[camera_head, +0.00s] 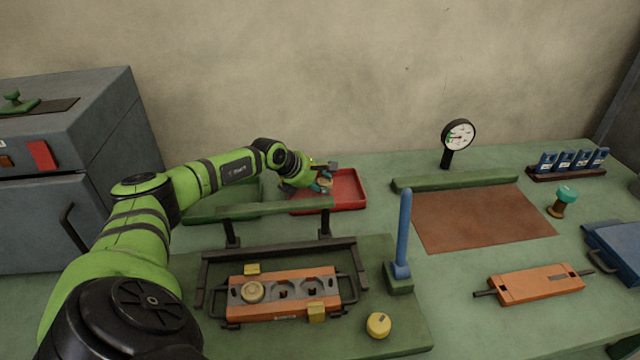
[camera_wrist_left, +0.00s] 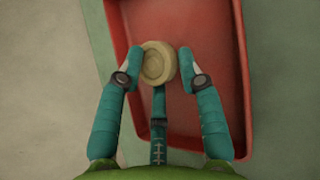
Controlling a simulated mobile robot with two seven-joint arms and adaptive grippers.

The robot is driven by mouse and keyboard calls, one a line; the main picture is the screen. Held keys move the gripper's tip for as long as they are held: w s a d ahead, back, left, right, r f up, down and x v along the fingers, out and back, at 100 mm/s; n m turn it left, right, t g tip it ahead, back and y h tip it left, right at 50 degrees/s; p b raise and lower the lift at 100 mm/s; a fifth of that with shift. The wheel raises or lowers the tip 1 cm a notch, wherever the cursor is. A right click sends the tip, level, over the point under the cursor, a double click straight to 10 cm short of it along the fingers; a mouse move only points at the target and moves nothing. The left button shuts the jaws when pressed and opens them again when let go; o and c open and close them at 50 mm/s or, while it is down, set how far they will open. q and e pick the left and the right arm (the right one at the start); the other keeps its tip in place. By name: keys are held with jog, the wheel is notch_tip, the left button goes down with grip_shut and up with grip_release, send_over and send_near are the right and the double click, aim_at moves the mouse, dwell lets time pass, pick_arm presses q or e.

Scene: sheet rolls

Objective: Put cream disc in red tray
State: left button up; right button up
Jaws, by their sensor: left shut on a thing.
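The cream disc (camera_wrist_left: 158,63) is held between the fingertips of my left gripper (camera_wrist_left: 160,70) in the left wrist view. It sits over the left part of the red tray (camera_wrist_left: 215,85), near the tray's rim. In the head view my left gripper (camera_head: 322,184) reaches over the left side of the red tray (camera_head: 348,190), and the disc is mostly hidden by the fingers. I cannot tell whether the disc touches the tray floor. My right gripper is not in view.
A green tray (camera_head: 190,215) lies left of the red tray. A blue post (camera_head: 404,235) stands to the right, and a yellow knob (camera_head: 379,325) lies in front.

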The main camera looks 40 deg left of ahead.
pick_arm(q)
jog(key=shift+f, duration=0.65)
jog(key=shift+f+b, duration=0.55)
jog(key=shift+b, duration=0.05)
jog(key=o, duration=1)
jog(key=shift+s+f, duration=0.1)
